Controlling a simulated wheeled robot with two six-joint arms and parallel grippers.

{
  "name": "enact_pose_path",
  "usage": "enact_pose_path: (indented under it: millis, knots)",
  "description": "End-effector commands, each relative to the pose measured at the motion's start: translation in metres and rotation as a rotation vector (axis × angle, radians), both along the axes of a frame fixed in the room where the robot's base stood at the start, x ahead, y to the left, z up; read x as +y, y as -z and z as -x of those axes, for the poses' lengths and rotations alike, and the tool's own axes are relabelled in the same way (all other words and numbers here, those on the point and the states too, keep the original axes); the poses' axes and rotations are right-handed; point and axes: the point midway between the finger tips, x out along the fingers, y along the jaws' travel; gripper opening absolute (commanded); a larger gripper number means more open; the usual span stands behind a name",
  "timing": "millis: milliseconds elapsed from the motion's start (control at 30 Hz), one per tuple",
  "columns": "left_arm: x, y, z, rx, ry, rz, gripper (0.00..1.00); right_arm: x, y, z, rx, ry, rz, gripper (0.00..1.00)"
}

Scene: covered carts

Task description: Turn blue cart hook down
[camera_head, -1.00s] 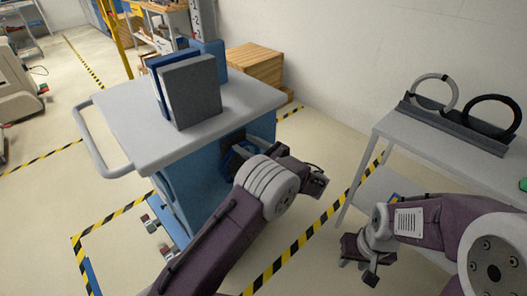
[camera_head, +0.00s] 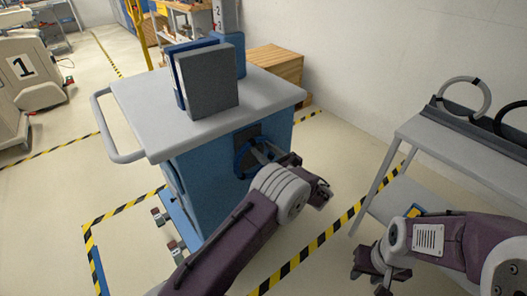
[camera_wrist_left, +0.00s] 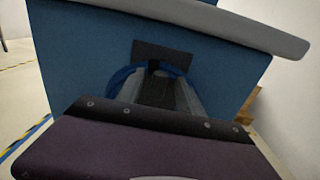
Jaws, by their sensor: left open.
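The blue cart (camera_head: 215,185) stands at the centre with a grey top. On its blue end face are a dark plate (camera_head: 247,132) and a blue ring-shaped hook (camera_head: 240,160); in the left wrist view the blue ring (camera_wrist_left: 120,76) curves behind my fingers, below the dark plate (camera_wrist_left: 165,54). My left gripper (camera_head: 262,153) is at the ring, its two grey fingers apart on either side of a dark part; whether they touch the ring I cannot tell. My right gripper (camera_head: 378,272) hangs open and empty beside the grey side table, away from the cart.
Grey and blue binders (camera_head: 208,82) stand on the cart top. A grey side table (camera_head: 465,140) with ring-shaped parts (camera_head: 465,95) is at the right. Wooden crates (camera_head: 275,65) stand behind the cart. Yellow-black tape (camera_head: 320,240) crosses open floor.

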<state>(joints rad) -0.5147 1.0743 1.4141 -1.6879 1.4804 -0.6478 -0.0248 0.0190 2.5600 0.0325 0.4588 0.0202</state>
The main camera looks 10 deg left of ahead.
Motion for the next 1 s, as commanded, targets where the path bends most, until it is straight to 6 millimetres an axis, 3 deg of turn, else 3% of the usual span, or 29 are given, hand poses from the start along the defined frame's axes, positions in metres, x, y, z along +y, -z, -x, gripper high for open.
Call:
enact_pose_path:
  millis: [300, 467, 500, 1000]
  knots:
    - [0.005, 0.000, -0.004, 0.000, 0.001, 0.000, 0.44, 0.000, 0.001, 0.000, 0.000, 0.000, 0.000, 0.36]
    - [0.005, 0.000, -0.004, 0.000, 0.001, 0.000, 0.02, 0.000, 0.001, 0.000, 0.000, 0.000, 0.000, 0.36]
    - [0.005, 0.000, -0.004, 0.000, 0.000, 0.000, 0.00, 0.000, 0.001, 0.000, 0.000, 0.000, 0.000, 0.36]
    - [0.007, 0.002, -0.002, -0.104, 0.000, 0.080, 0.00, 0.000, 0.011, 0.000, 0.000, 0.000, 0.000, 0.36]
